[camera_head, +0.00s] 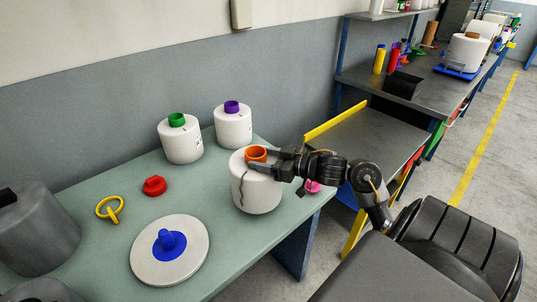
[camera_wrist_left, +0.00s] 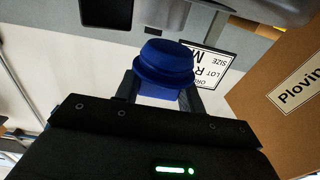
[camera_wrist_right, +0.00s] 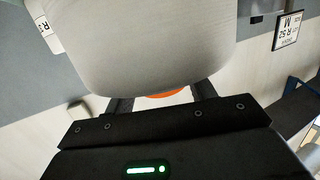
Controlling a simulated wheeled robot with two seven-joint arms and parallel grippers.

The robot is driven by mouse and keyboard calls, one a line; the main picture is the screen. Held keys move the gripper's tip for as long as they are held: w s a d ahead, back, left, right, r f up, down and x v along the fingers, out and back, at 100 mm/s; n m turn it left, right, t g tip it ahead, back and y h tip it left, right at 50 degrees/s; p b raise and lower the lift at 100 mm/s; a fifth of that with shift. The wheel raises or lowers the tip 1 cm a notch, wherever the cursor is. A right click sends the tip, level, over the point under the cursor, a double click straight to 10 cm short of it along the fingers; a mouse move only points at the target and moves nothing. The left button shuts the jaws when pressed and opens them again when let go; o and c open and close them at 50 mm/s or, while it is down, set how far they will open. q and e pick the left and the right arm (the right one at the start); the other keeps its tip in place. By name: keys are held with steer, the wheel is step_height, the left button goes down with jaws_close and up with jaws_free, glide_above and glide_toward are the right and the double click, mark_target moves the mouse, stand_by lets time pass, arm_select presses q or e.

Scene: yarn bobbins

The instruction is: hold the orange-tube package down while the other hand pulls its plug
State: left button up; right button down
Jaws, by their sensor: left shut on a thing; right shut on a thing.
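The orange-tube package (camera_head: 256,192) is a white bobbin standing upright near the right side of the green table, with a dark jagged line down its side. Its orange tube (camera_head: 257,153) sticks out of the top. My right gripper (camera_head: 268,164) is shut on the tube's rim. In the right wrist view the white package (camera_wrist_right: 140,45) and a sliver of orange tube (camera_wrist_right: 167,94) show by my right fingers (camera_wrist_right: 163,100). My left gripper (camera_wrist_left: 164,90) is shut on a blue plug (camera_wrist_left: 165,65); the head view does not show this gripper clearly.
Green-tube (camera_head: 181,143) and purple-tube (camera_head: 234,128) packages stand behind. A red plug (camera_head: 155,186), a yellow ring-handled piece (camera_head: 110,208) and a white disc (camera_head: 144,263) with a blue knob (camera_head: 168,243) lie left. A pink piece (camera_head: 313,186) sits by the right edge.

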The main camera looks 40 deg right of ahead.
steer(key=f, duration=0.3)
steer(key=shift+w+f, duration=0.2)
steer(key=shift+w, duration=0.1)
steer(key=shift+f, duration=0.15)
arm_select(q)
steer(key=shift+s, duration=0.1)
arm_select(e)
steer(key=c, duration=0.5)
jaws_free()
arm_select(q)
steer(key=shift+f+b, duration=0.55)
steer(key=shift+b, duration=0.05)
arm_select(e)
steer(key=v, duration=1.2)
arm_select(q)
steer(key=shift+f, duration=0.1)
